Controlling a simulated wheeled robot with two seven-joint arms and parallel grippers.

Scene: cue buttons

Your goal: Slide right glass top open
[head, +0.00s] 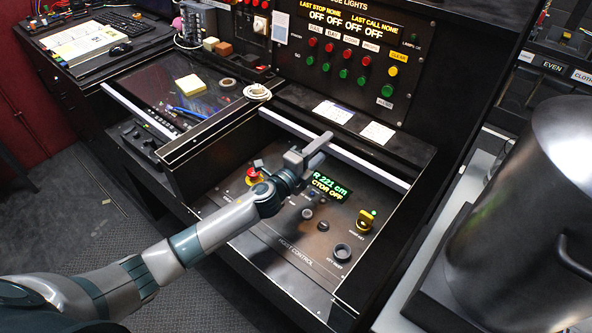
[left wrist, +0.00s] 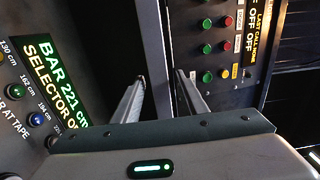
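The right glass top's long silver front bar (head: 345,157) crosses the right console at the back of the exposed hoist control panel (head: 282,235). My left gripper (head: 318,142) is at this bar, above the panel. In the left wrist view the left gripper's two fingers (left wrist: 160,78) stand apart. A grey strip (left wrist: 155,35), seemingly the bar, runs between and beyond them. I cannot tell whether the fingers touch it. The glass behind the bar is dark and hard to make out. My right gripper is not in view.
A red knob (head: 253,177) and a yellow key switch (head: 365,220) stand up from the panel. A large dark metal drum (head: 530,210) stands at the right. The left console (head: 175,85) holds notes and pens.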

